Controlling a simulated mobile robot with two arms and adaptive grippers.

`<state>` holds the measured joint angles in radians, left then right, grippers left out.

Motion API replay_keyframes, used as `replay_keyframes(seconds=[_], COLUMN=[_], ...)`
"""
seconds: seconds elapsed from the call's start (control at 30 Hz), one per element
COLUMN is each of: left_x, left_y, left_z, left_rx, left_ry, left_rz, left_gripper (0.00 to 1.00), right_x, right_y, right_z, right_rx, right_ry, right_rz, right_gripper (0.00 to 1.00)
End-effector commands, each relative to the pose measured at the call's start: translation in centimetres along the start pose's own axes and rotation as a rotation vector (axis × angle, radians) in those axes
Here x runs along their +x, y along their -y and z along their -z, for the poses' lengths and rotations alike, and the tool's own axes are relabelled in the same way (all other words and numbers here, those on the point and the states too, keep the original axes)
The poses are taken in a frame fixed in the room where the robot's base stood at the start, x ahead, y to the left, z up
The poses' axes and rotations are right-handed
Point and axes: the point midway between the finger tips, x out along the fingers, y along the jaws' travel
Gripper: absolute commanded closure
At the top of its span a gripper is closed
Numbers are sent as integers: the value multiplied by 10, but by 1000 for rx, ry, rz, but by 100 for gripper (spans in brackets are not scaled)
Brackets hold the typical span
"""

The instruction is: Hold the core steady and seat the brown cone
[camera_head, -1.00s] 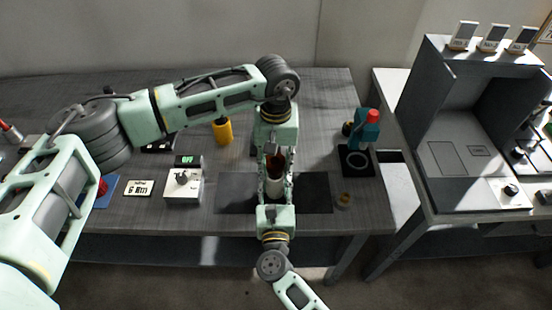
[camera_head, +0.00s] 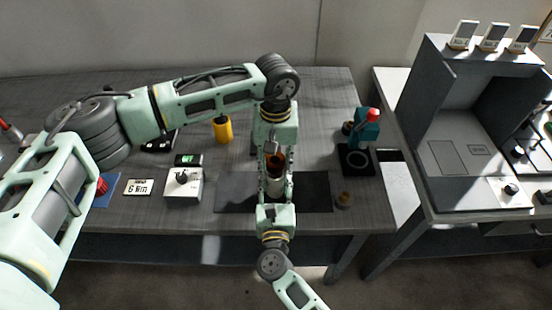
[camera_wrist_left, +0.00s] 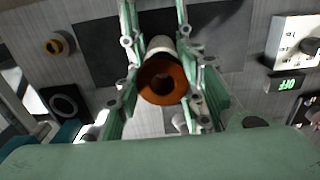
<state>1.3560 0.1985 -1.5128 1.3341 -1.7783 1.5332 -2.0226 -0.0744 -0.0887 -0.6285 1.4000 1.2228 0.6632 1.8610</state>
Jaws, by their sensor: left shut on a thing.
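The brown cone (camera_head: 276,163) is a short orange-brown piece with a round hole. It also shows in the left wrist view (camera_wrist_left: 163,80). My left gripper (camera_head: 275,170) reaches over from the back and is shut on the cone, one finger on each side. The pale core (camera_head: 275,187) stands upright below the cone, over the dark mat; in the left wrist view its side (camera_wrist_left: 160,44) shows behind the cone. My right gripper (camera_head: 275,192) comes from the front, with its fingers on both sides of the core. Whether the cone touches the core is hidden.
The dark mat (camera_head: 318,192) lies under the work. A white box with a knob (camera_head: 183,186) and a 6 Nm sign (camera_head: 138,187) are at the left, a yellow cylinder (camera_head: 222,131) behind. At the right are a small brass-coloured piece (camera_head: 344,199) and a teal device (camera_head: 366,130).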

Motion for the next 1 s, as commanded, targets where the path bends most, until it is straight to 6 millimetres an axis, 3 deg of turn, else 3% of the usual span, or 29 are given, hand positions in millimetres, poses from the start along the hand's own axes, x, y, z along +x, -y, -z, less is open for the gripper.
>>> replay_keyframes(seconds=[0.8, 0.83, 1.0], left_x=[14, 14, 14], left_y=[0, -1, 0], left_z=[0, 0, 0], left_rx=[0, 0, 0], left_ry=[0, -1, -1], left_rz=[-1, -1, -1], left_gripper=[100, 64, 49], right_x=[0, 0, 0], right_y=[0, 0, 0], right_z=[0, 0, 0], right_rx=[0, 0, 0], right_ry=[0, 0, 0], right_rz=[-1, -1, -1], right_gripper=[89, 89, 89])
